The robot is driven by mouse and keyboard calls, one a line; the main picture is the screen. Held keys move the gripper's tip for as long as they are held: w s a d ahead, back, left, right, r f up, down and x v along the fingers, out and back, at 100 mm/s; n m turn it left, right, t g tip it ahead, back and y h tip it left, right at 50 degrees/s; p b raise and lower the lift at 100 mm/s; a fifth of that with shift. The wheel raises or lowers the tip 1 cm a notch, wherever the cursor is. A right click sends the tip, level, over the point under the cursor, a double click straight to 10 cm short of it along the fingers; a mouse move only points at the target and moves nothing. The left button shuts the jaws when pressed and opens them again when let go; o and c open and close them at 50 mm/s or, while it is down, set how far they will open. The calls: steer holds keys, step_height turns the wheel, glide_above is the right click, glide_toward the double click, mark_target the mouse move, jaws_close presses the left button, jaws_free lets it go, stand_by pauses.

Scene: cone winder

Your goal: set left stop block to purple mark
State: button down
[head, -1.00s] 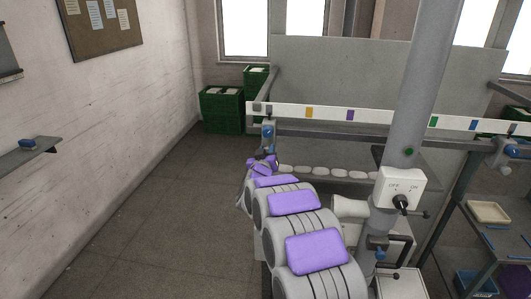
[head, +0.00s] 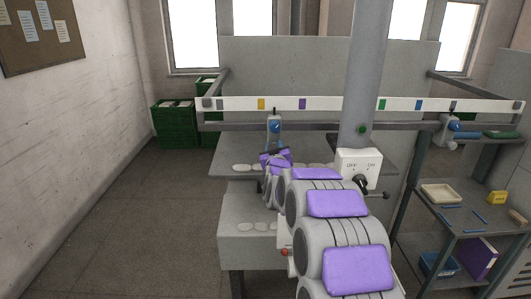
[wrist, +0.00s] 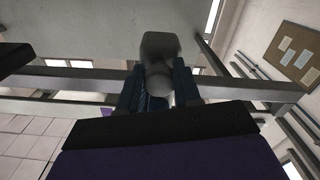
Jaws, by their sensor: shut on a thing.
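The fingers hide some of the grip. The right stop block (head: 447,129) sits at the rail's right end.
The white strip also bears green (head: 382,104) and blue (head: 418,104) marks. A grey post with a switch box (head: 359,168) stands right of my arm. A shelf (head: 460,215) with trays is at the right. The floor at left is clear.

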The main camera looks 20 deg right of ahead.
steer(key=shift+f, duration=0.2)
steer(key=c, duration=0.8)
jaws_free()
steer(key=shift+r, duration=0.15)
steer(key=shift+s, duration=0.1)
steer(key=v, duration=1.7)
